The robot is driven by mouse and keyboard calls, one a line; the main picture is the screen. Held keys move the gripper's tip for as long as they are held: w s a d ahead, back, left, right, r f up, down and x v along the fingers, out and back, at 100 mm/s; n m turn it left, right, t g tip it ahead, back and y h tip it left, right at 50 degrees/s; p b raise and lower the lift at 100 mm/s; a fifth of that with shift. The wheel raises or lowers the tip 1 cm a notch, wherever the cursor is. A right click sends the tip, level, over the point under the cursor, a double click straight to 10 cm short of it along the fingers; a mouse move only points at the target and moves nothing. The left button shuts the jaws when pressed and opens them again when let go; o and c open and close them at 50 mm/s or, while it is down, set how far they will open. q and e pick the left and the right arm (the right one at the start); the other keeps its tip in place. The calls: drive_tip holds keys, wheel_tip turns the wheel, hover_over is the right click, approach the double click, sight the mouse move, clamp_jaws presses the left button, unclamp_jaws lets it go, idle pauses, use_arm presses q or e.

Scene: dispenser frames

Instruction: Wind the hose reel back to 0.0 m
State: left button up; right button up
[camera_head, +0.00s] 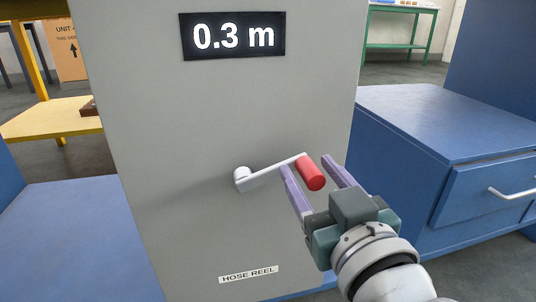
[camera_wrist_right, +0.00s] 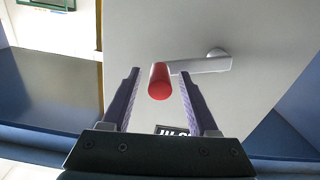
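The hose reel is a grey upright panel (camera_head: 180,130) with a black display (camera_head: 233,36) reading 0.3 m and a label "HOSE REEL" (camera_head: 248,274) low down. A silver crank arm (camera_head: 268,175) runs from its hub to the right and slightly up, ending in a red handle (camera_head: 310,173). My right gripper (camera_head: 312,168) is open, with its purple fingers on either side of the red handle. In the right wrist view the handle (camera_wrist_right: 159,82) stands between the fingers, with gaps on both sides. My left gripper is not in view.
A blue cabinet (camera_head: 440,120) with a silver drawer handle stands right of the panel. A blue surface (camera_head: 70,235) lies to the left. A yellow table (camera_head: 50,118), a cardboard box (camera_head: 70,50) and a green table (camera_head: 400,30) are further back.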

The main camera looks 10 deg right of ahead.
clamp_jaws()
idle(1.2)
